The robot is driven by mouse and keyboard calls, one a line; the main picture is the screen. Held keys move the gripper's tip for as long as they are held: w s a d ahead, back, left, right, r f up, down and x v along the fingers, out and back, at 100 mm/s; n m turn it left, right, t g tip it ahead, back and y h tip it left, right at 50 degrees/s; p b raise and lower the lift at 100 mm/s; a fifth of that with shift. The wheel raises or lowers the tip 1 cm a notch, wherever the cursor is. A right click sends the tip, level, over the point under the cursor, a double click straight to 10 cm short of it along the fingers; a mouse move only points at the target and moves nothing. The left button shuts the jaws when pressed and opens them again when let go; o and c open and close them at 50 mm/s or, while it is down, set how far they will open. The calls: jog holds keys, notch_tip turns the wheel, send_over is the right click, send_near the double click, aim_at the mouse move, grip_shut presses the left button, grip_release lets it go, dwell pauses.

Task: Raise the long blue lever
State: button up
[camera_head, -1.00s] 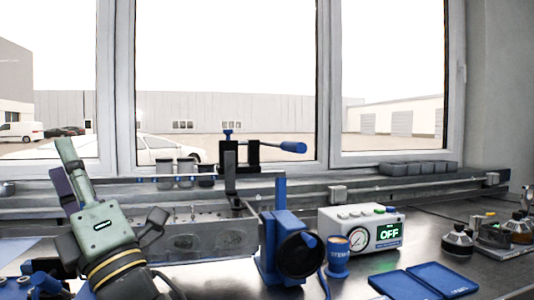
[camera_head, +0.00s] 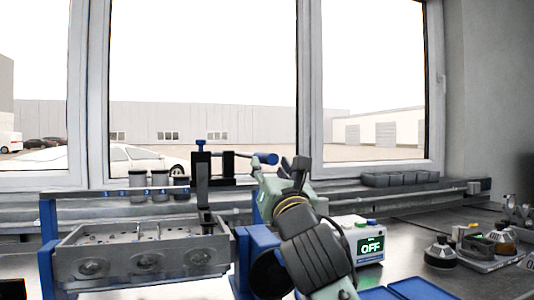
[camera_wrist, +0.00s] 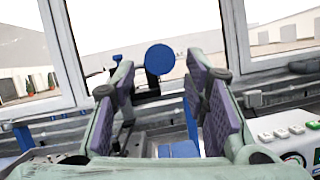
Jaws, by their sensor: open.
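The long lever has a dark shaft and a blue grip (camera_head: 265,158). It juts to the right, near level, from a black press post (camera_head: 202,178) in the head view. In the wrist view the blue grip (camera_wrist: 160,59) shows end-on as a round disc, between and slightly above my fingertips. My gripper (camera_head: 284,172) is just below and to the right of the grip in the head view. In the wrist view my gripper (camera_wrist: 163,75) is open, with purple pads on both sides and nothing held. I cannot tell how far the grip is beyond the fingers.
A metal cylinder head (camera_head: 145,262) lies in a blue-ended frame at left. Several lidded jars (camera_head: 137,180) stand behind it. A white control box (camera_head: 366,240) reads OFF, right of my arm. Blue trays (camera_head: 415,289) lie in front. The window sill is behind.

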jog(key=shift+p+x, duration=0.6)
jog(key=shift+x, duration=1.8)
grip_shut()
